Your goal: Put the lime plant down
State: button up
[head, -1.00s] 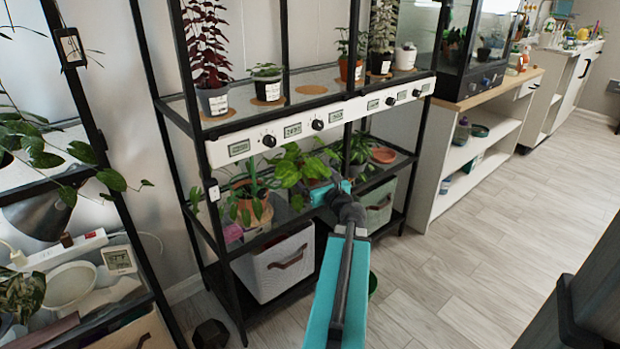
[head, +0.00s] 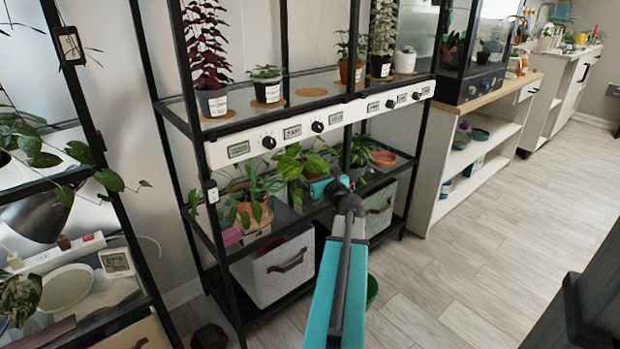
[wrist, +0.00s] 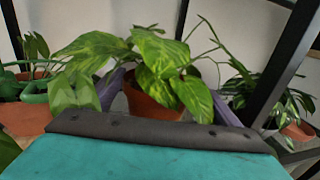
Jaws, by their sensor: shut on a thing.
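The lime plant (head: 297,163) has broad yellow-green leaves and is over the middle shelf of the black rack. In the wrist view its leaves (wrist: 165,58) hang over an orange-brown pot (wrist: 150,104). My gripper (head: 318,187) reaches into the rack from the front right. In the wrist view its two purple-grey fingers (wrist: 165,98) are on either side of the pot, and it is shut on it. The plant looks upright. Leaves and the gripper's body hide the pot's base, so I cannot tell whether it touches the shelf.
A plant in a terracotta pot (head: 256,208) stands left of the lime plant on the same shelf. Another leafy plant (head: 359,152) and a terracotta saucer (head: 383,158) are to its right. The white control strip (head: 240,148) runs above. A grey bin (head: 278,268) sits below.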

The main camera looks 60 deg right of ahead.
jog(key=shift+w+d, duration=0.25)
jog(key=shift+d, duration=0.15)
jog(key=shift+f+b, duration=1.1)
jog(key=shift+f, duration=0.65)
jog(key=shift+f, duration=0.3)
jog(key=o, duration=1.2)
jog(key=shift+a+r, duration=0.1)
jog(key=shift+r, duration=0.3)
jog(key=p+v, duration=0.2)
jog(key=v, duration=1)
jog(key=shift+p, duration=0.35)
